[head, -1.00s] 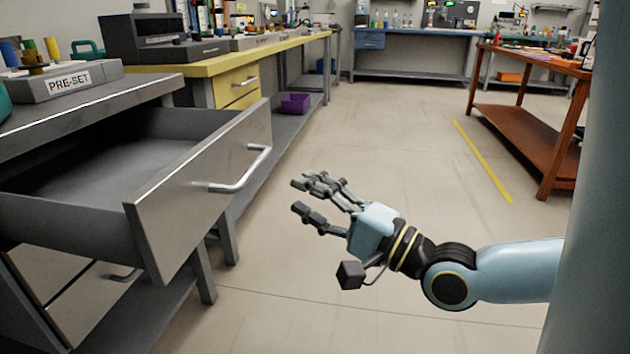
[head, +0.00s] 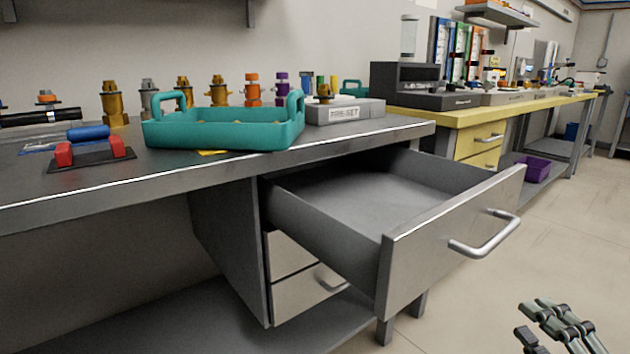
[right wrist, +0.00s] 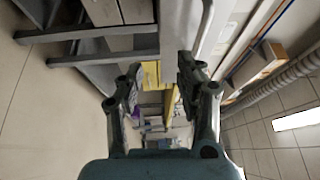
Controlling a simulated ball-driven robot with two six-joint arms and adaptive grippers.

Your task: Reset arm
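My right gripper (head: 555,335) shows at the lower right of the head view, over the floor and to the right of the open drawer (head: 440,255). Its fingers are spread apart. In the right wrist view the gripper (right wrist: 157,95) also has its fingers apart, with nothing between them. It is clear of the drawer handle (head: 485,235). My left gripper is not in view.
The grey workbench (head: 180,185) holds a teal tray (head: 225,130), several fittings, and a pre-set block (head: 345,110). The drawer juts out from the bench. A yellow bench (head: 455,118) stands beyond it. Open floor (head: 560,235) lies at the right.

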